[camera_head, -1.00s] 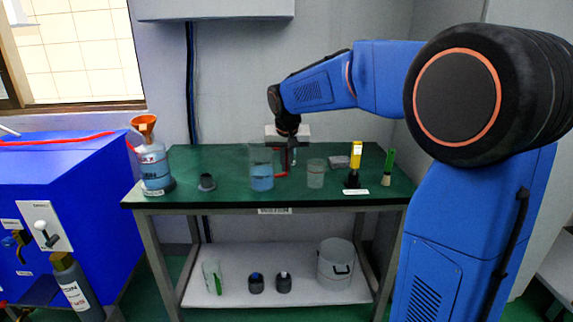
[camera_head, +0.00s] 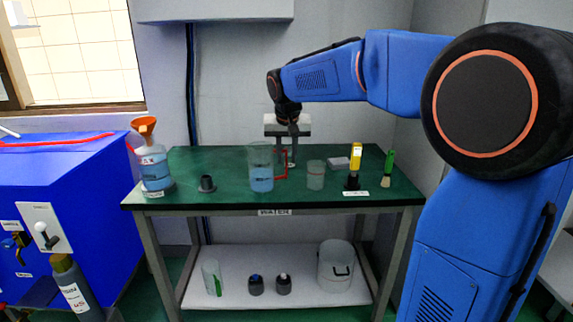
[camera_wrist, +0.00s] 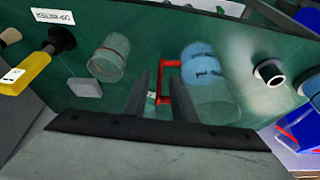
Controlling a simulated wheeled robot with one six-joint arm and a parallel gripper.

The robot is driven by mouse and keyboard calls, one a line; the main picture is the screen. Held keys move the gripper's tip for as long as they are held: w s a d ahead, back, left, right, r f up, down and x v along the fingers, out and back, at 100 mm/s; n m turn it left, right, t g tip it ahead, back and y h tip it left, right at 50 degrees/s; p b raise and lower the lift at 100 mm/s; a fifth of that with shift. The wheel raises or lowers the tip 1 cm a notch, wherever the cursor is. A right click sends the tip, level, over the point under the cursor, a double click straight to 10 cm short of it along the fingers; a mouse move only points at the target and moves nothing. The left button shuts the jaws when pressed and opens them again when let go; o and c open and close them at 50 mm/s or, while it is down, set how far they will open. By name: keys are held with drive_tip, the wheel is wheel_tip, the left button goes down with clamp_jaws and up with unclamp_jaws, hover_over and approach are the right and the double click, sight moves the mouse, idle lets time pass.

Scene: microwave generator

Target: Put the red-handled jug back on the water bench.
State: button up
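The red-handled jug (camera_head: 261,170) is clear, with blue water in its lower part. It stands upright on the green top of the water bench (camera_head: 225,188), whose front edge bears a WATER label. Its red handle (camera_head: 283,164) faces right, and my gripper (camera_head: 288,154) is just above and behind it. In the wrist view, my gripper (camera_wrist: 163,92) is open, with a finger on each side of the red handle (camera_wrist: 164,72) and gaps visible. The jug (camera_wrist: 205,75) also shows there, right of the fingers. Whether the handle lies at fingertip depth is hard to tell.
A beaker (camera_head: 315,176) stands close right of the jug. A yellow-topped tool (camera_head: 355,160), a green-handled brush (camera_head: 389,165) and a grey block (camera_head: 338,162) are further right. A dark fitting (camera_head: 207,184) and an orange-funnelled bottle (camera_head: 154,168) are left. Several items occupy the lower shelf (camera_head: 230,292).

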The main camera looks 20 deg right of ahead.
drive_tip(key=d+v, duration=0.1)
drive_tip(key=v, duration=0.6)
drive_tip(key=s+f+n, duration=0.1)
drive_tip(key=s+f, duration=0.5)
drive_tip(key=s, duration=0.6)
drive_tip(key=s+f+n+y, duration=0.1)
drive_tip(key=s+f, duration=0.5)
drive_tip(key=s, duration=0.6)
drive_tip(key=s+f+n, duration=0.1)
drive_tip(key=s+f, duration=0.5)
drive_tip(key=s, duration=0.5)
drive_tip(key=shift+s+f+n, duration=0.3)
drive_tip(key=shift+s+f, duration=0.05)
drive_tip(key=shift+s, duration=0.05)
